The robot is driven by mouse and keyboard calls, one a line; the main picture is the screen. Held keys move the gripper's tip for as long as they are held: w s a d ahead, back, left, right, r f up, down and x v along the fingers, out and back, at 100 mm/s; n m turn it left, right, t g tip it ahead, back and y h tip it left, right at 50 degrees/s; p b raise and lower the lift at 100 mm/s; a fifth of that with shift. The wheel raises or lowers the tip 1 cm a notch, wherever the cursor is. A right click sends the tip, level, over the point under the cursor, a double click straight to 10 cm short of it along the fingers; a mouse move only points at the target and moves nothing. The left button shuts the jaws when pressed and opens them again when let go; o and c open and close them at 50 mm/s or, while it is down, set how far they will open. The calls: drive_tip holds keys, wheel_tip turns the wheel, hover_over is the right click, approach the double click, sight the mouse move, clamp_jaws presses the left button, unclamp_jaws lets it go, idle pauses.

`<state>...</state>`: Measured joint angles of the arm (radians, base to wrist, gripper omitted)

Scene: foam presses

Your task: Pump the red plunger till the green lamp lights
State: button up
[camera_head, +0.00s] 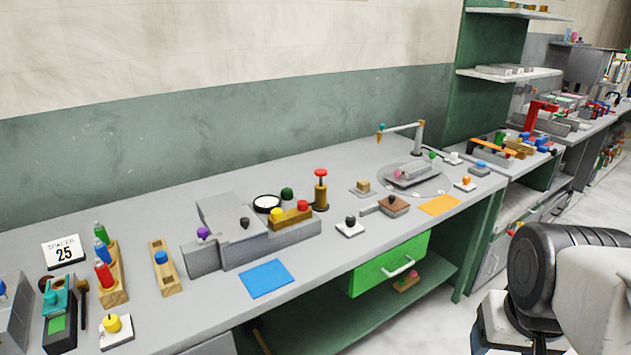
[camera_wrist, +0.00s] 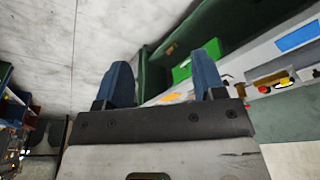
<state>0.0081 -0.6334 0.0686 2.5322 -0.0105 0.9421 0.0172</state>
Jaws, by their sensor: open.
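A plunger with a red cap (camera_head: 320,172) on a brass cylinder stands upright near the middle of the bench in the head view. To its left a dark green dome (camera_head: 287,194) sits behind a grey block; it looks dark, and I cannot tell if it is the lamp. My gripper (camera_wrist: 163,78) is open and empty in the wrist view, its two blue fingers apart. It is well away from the plunger, out over the floor in front of the bench. In the head view my gripper's fingers are not visible.
A yellow block with red and yellow knobs (camera_head: 290,217) stands left of the plunger. The green drawer (camera_head: 390,265) is under the bench front.

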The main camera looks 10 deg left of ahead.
drive_tip(key=shift+w+r, duration=0.15)
drive_tip(key=shift+w, duration=0.05)
drive_tip(key=c, duration=0.7)
drive_tip(key=shift+w+a+r, duration=0.1)
drive_tip(key=shift+w+r, duration=0.3)
drive_tip(key=shift+w, duration=0.15)
clamp_jaws()
drive_tip(key=w+a+r+n+g, duration=0.1)
drive_tip(key=w+a+r, duration=0.3)
drive_tip(key=w, duration=0.9)
drive_tip(key=w+a+r+n, duration=0.1)
drive_tip(key=w+a+r, duration=0.35)
drive_tip(key=w, duration=0.95)
drive_tip(key=w+a+r+n+g, duration=0.1)
drive_tip(key=w+a+r, duration=0.3)
drive_tip(key=w, duration=0.9)
drive_tip(key=w+a+f+n, duration=0.1)
drive_tip(key=w+a+f, duration=0.4)
drive_tip(key=w+a, duration=0.4)
drive_tip(key=w+a+f+n+g, duration=0.1)
drive_tip(key=w+a+f, duration=0.4)
drive_tip(key=w+a, duration=0.3)
drive_tip(key=w+a+f, duration=0.5)
drive_tip(key=w+a, duration=0.4)
drive_tip(key=w, duration=0.5)
drive_tip(key=shift+w+a+f+n+g, duration=0.25)
drive_tip(key=shift+a+f+n+g, duration=0.05)
drive_tip(key=shift+f+n, duration=0.1)
drive_tip(key=shift+f, duration=0.1)
